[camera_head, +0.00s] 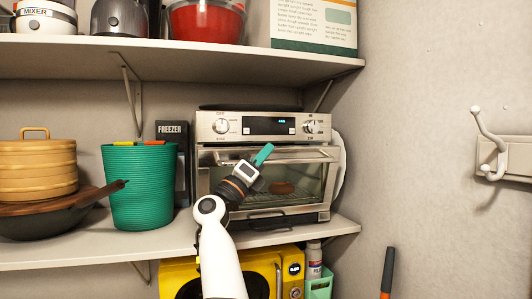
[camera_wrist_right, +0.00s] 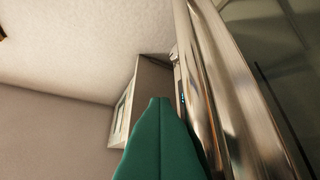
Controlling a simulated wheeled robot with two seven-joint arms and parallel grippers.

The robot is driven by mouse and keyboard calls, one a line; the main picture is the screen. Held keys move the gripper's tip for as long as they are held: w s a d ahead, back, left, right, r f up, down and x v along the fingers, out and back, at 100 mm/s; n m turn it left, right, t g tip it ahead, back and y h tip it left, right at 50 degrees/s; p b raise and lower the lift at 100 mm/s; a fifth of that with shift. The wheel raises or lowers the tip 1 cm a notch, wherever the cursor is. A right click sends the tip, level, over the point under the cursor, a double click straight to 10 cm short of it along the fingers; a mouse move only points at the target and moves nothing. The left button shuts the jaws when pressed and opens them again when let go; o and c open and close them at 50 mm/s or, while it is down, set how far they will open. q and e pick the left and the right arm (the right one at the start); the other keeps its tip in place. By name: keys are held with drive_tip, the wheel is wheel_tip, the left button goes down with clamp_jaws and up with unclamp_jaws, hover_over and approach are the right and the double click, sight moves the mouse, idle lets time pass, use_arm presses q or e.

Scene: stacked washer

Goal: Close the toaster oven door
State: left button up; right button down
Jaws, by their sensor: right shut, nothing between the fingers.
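The toaster oven (camera_head: 215,128) stands on the middle shelf, steel with knobs and a lit display. Its glass door (camera_head: 305,185) is upright or nearly so, with a bar handle (camera_head: 310,155) across the top. I cannot tell whether the door sits flush with the body. A brown round item shows behind the glass. My right gripper (camera_head: 263,154) is shut and empty, its teal fingers at the handle's height in front of the door; contact is unclear. In the right wrist view, the teal fingers (camera_wrist_right: 160,140) lie beside shiny steel of the oven front (camera_wrist_right: 215,80). My left gripper is out of view.
A green basket (camera_head: 140,190) and a dark box (camera_head: 168,135) stand left of the oven, with a pan (camera_head: 50,215) further left. An upper shelf (camera_head: 190,60) hangs above. A yellow appliance (camera_head: 180,275) is below. A wall hook (camera_head: 485,140) is at right.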

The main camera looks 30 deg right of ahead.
drive_tip(key=shift+w+d+n+t+y, duration=0.15)
drive_tip(key=shift+w+n+t+y, duration=0.15)
drive_tip(key=shift+w+n+t, duration=0.15)
drive_tip(key=shift+w+d+r+n+t+p, duration=0.1)
drive_tip(key=shift+w+n+t+p, duration=0.25)
drive_tip(key=shift+w+n+p, duration=0.3)
idle(1.2)
drive_tip(key=shift+s, duration=0.15)
